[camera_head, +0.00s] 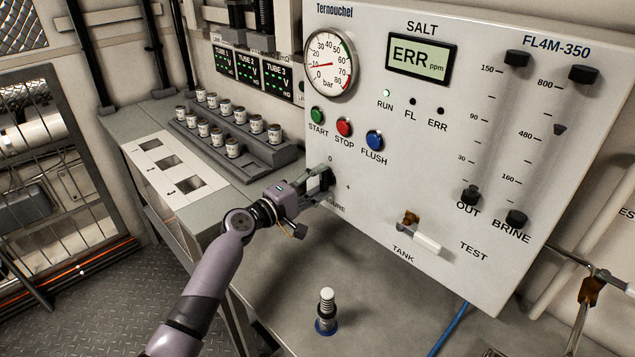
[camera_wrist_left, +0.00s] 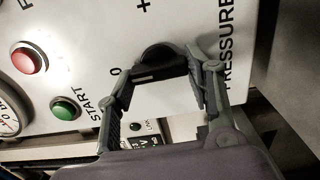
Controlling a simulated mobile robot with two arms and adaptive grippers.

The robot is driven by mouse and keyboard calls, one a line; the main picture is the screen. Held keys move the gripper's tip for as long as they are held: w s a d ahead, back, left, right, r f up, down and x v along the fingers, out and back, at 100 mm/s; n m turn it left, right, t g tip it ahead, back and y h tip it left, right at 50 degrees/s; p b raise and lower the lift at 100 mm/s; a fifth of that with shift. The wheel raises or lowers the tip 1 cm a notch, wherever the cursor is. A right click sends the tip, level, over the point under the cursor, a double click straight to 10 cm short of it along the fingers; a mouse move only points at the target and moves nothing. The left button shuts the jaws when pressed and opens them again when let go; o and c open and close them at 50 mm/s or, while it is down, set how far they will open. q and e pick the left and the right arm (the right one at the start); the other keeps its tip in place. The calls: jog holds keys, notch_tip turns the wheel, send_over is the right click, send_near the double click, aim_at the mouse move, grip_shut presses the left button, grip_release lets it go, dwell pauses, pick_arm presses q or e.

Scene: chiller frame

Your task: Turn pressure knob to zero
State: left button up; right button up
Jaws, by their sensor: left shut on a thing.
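The pressure knob is a dark round knob (camera_wrist_left: 163,55) on the white panel, between the "0" and "PRESSURE" markings in the left wrist view. In the camera head view it is mostly hidden by my left gripper (camera_head: 318,184), at the panel's lower left. My left gripper, also in the left wrist view (camera_wrist_left: 163,82), has one finger on each side of the knob and is shut on it. Which way the knob points is hard to tell. The bar gauge (camera_head: 330,64) has a red needle. My right gripper is not in view.
Green START (camera_head: 317,115), red STOP (camera_head: 344,127) and blue FLUSH (camera_head: 375,140) buttons sit above the knob. The display (camera_head: 421,58) reads ERR. A tank valve handle (camera_head: 427,243) juts out to the right. A small white-topped post (camera_head: 327,300) stands on the bench below.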

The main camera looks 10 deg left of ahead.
pick_arm(q)
jog(key=o, duration=1.2)
jog(key=shift+c, duration=0.2)
jog(key=shift+a, duration=0.1)
jog(key=v, duration=1.2)
